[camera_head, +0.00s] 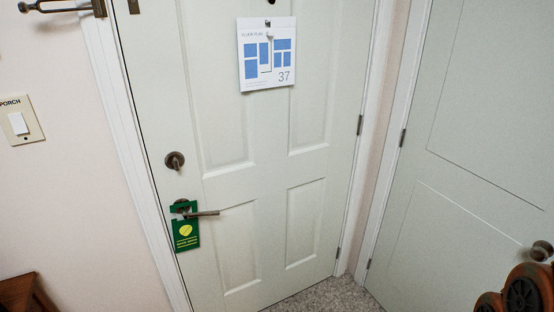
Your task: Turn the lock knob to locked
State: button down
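The lock knob (174,160) is a small dark bronze thumb-turn on a round plate. It sits near the left edge of a pale panelled door (265,180), above the lever handle (203,213). The door looks closed in its frame. The knob is too small to tell clearly which way its turn piece points. My gripper is not clearly in view; only dark and orange-brown rounded parts show at the bottom right corner, and they look like part of my arm. They are well apart from the knob.
A green hanger tag (186,234) hangs on the lever handle. A floor plan sheet (267,75) is on the door. A switch marked PORCH (18,122) is on the left wall. A second door (470,130) with a round knob (541,250) stands at right. Brown wooden furniture (20,293) is bottom left.

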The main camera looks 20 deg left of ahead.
aim_at(175, 162)
jog(key=u, duration=1.65)
jog(key=k, duration=1.05)
jog(key=u, duration=1.4)
jog(key=i, duration=1.4)
jog(key=z, duration=0.8)
jog(key=i, duration=0.5)
jog(key=z, duration=0.6)
